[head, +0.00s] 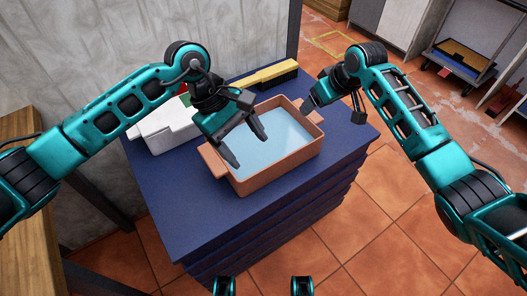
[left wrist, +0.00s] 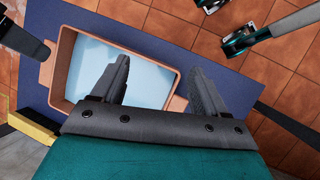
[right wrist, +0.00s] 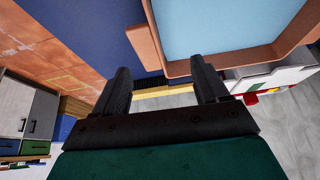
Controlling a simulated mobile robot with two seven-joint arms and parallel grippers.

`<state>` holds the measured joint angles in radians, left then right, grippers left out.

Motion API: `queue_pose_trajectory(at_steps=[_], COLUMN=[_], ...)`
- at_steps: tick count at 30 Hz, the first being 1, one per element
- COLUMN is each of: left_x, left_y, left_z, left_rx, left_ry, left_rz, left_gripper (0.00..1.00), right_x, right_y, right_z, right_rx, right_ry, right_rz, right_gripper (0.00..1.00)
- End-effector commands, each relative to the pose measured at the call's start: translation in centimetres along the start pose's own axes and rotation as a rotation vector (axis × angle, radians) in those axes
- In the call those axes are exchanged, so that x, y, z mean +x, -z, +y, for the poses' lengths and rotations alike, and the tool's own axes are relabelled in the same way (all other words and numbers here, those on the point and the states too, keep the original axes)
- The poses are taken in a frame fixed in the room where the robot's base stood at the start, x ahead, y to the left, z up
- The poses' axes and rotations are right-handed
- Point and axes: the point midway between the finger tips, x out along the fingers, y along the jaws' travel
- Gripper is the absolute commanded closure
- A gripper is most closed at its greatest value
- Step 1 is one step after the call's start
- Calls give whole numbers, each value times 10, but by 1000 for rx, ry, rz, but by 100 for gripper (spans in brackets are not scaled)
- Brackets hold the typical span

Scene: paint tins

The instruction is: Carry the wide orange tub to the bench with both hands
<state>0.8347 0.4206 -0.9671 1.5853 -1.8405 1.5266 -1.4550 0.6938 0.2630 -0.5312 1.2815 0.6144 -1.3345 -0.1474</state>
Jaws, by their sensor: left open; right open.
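The wide orange tub (head: 283,173) sits on a dark blue cabinet top (head: 172,190), with a flat pale blue surface inside. It has a grip tab on each short end. My left gripper (head: 249,152) is open; its fingers appear over the tub's left end in the head view. In the left wrist view, one tab (left wrist: 178,104) shows between the fingers, with no visible grip on it. My right gripper (head: 335,110) is open by the right tab (head: 311,109). In the right wrist view that tab (right wrist: 144,46) lies between and beyond the fingers.
A white box (head: 165,126) and a yellow-and-black brush-like thing (head: 265,76) lie behind the tub. A wooden surface (head: 22,125) stands at the far left; I cannot tell whether it is the bench. Tiled floor (head: 385,215) is open at right. Shelving (head: 462,55) stands farther back.

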Motion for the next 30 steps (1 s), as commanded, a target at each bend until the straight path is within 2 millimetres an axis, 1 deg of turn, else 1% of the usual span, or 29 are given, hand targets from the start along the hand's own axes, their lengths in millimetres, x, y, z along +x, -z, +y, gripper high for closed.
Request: queue_pose_trajectory(at_steps=[1,3,6,7,9,11,20,23,25,30], left_x=[-6,-20,-37,-40,-47,-49,-48,-43,-36,-12], left_y=[26,51,74,79,85,87,87,88,92,102], left_z=[-4,-11,-17,-18,-20,-20,-21,-22,-24,-29], left_rx=[56,112,155,162,174,178,177,176,175,174], left_ry=[52,123,197,213,235,245,245,244,245,246], left_rz=[113,232,344,366,398,409,407,405,404,402], left_gripper=[27,27,27,27,27,27,27,27,27,27], right_x=[-2,-9,-17,-18,-21,-22,-22,-16,-8,18], right_y=[6,12,18,19,21,21,21,21,20,19], right_z=[8,13,19,20,22,22,22,21,21,20], right_rx=[-8,-17,-23,-24,-26,-27,-26,-26,-25,-24], right_ry=[-5,-4,-3,-3,-3,-3,-2,-1,0,1], right_rz=[-15,-38,-59,-64,-72,-74,-74,-74,-75,-75], right_gripper=[27,27,27,27,27,27,27,27,27,27])
